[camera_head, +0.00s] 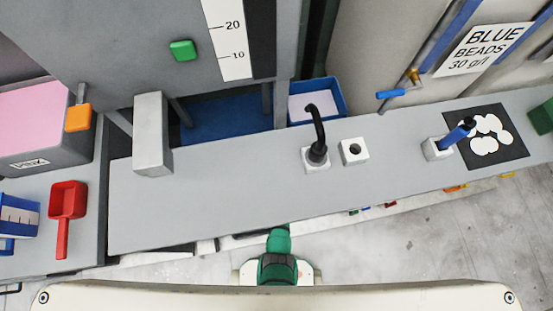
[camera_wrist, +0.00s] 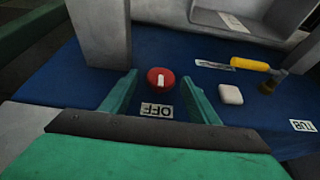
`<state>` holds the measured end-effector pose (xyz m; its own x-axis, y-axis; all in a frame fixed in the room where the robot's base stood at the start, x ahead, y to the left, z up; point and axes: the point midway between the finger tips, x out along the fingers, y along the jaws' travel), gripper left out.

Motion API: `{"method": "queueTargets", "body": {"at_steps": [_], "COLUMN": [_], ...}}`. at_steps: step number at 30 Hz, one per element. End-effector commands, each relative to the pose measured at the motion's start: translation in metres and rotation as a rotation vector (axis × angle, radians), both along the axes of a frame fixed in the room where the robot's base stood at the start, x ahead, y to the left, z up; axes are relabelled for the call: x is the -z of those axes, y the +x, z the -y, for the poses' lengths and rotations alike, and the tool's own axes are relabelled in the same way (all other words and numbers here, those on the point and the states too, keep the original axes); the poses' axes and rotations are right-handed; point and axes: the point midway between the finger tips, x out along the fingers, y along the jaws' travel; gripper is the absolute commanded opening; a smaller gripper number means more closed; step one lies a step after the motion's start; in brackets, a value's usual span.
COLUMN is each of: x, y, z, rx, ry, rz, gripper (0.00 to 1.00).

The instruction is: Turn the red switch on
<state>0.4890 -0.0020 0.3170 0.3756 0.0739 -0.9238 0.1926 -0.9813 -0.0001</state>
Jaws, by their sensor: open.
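The red switch (camera_wrist: 152,76) is a round red knob with a white bar, on a blue surface in the wrist view. The bar runs nearly up and down in the picture. A white label reading OFF (camera_wrist: 157,111) lies just in front of it, upside down in the picture. My gripper (camera_wrist: 160,85) is open, with one green finger to each side of the knob in the picture. I cannot tell how far the fingertips are from the knob. The head view does not show the switch.
A grey post (camera_wrist: 100,30) stands behind left of the switch. A yellow-handled valve (camera_wrist: 250,64) and a white block (camera_wrist: 230,94) are to its right. In the head view, a grey counter (camera_head: 230,190) holds a black lever (camera_head: 317,130) and a red scoop (camera_head: 67,205) lies left.

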Motion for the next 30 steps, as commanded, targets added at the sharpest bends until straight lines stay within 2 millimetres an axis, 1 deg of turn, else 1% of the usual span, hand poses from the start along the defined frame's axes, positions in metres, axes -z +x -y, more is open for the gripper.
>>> {"method": "queueTargets", "body": {"at_steps": [4,12,13,14,15,17,18,30], "x": [0.0035,0.0039,0.0039,0.0039,0.0039,0.0039,0.0039,0.0040], "y": [0.0011,0.0016,0.0016,0.0015,0.0015,0.0015,0.0015,0.0007], "z": [-0.0013,-0.0019,-0.0019,-0.0019,-0.0019,-0.0019,-0.0018,-0.0035], "rx": [-0.002,-0.003,-0.003,-0.003,-0.003,-0.003,-0.003,-0.006], "ry": [0.000,0.000,0.000,0.000,0.000,0.000,0.000,-0.037], "rz": [-0.001,0.000,0.000,0.000,0.000,0.000,0.000,0.007], "gripper": [0.55,0.55,0.50,0.43,0.34,0.19,0.15,0.15]}}
